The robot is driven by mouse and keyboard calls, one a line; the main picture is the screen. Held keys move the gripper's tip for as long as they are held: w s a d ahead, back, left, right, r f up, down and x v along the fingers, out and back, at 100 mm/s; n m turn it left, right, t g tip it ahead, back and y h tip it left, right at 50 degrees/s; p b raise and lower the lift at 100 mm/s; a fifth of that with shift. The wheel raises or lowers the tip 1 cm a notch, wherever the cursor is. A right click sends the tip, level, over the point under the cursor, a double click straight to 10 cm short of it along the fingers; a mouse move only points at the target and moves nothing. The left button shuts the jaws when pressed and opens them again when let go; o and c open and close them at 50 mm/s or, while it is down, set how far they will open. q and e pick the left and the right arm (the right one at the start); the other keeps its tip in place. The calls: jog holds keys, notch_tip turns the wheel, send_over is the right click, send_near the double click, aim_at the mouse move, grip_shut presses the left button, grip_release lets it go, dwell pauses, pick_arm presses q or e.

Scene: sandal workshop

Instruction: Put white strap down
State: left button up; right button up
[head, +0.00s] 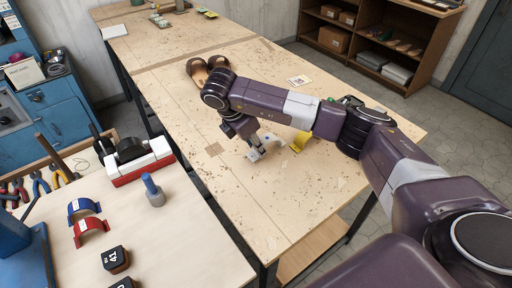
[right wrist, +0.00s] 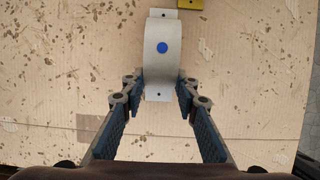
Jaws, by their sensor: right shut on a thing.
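The white strap (right wrist: 162,45) is a curved pale band with a blue dot and flat end tabs with holes. In the right wrist view it stands between the fingertips of my right gripper (right wrist: 160,88), which is shut on its near part. In the head view the white strap (head: 270,148) shows under my right gripper (head: 254,148), low over the wooden table (head: 235,195). I cannot tell whether it touches the tabletop. A yellow strap (head: 300,141) lies just to its right, and its edge (right wrist: 191,3) shows in the right wrist view. My left gripper is not in view.
Brown sandals (head: 197,70) lie at the table's far left. A side bench holds a blue strap (head: 84,206), a red strap (head: 91,228), a blue-handled tool (head: 153,190) and black blocks (head: 115,259). The table's front area is clear. A small card (head: 299,80) lies farther back.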

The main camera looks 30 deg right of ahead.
jog(key=shift+f, duration=0.8)
jog(key=o, duration=1.1)
jog(key=shift+r, duration=0.1)
jog(key=shift+a+r, duration=0.2)
jog(key=shift+r, duration=0.05)
jog(key=b+v, duration=0.2)
jog(key=shift+a+r, duration=0.2)
jog(key=shift+r, duration=0.15)
jog(key=v, duration=0.8)
jog(key=shift+r, duration=0.25)
jog(key=shift+s, duration=0.1)
